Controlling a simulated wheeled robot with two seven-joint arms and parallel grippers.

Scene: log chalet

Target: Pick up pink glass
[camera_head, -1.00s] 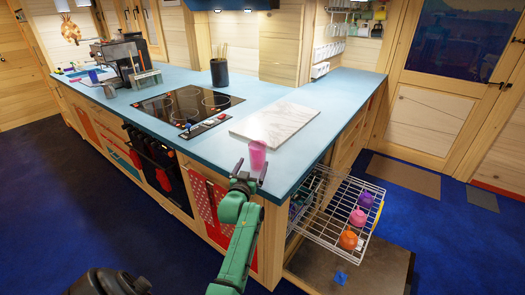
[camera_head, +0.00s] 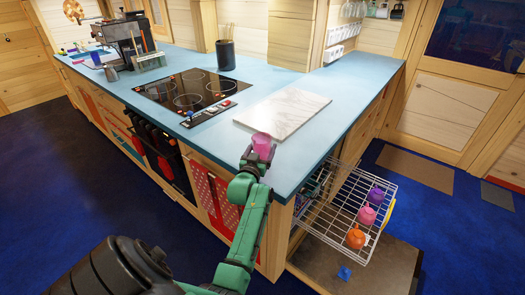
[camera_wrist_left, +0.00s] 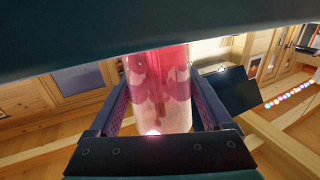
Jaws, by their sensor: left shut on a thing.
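The pink glass (camera_head: 262,143) is at the front edge of the blue counter, near its right front corner. My left gripper (camera_head: 259,158) is shut on it, and the jaws hide its lower part in the head view. In the left wrist view the clear pink glass (camera_wrist_left: 158,85) stands between the two dark fingers, one on each side. I cannot tell whether its base touches the counter. My right gripper is not in view.
A marble board (camera_head: 282,114) lies just behind the glass on the counter (camera_head: 330,90). A black cooktop (camera_head: 190,92) is to the left. A pulled-out wire rack (camera_head: 345,205) with colourful items juts out below right.

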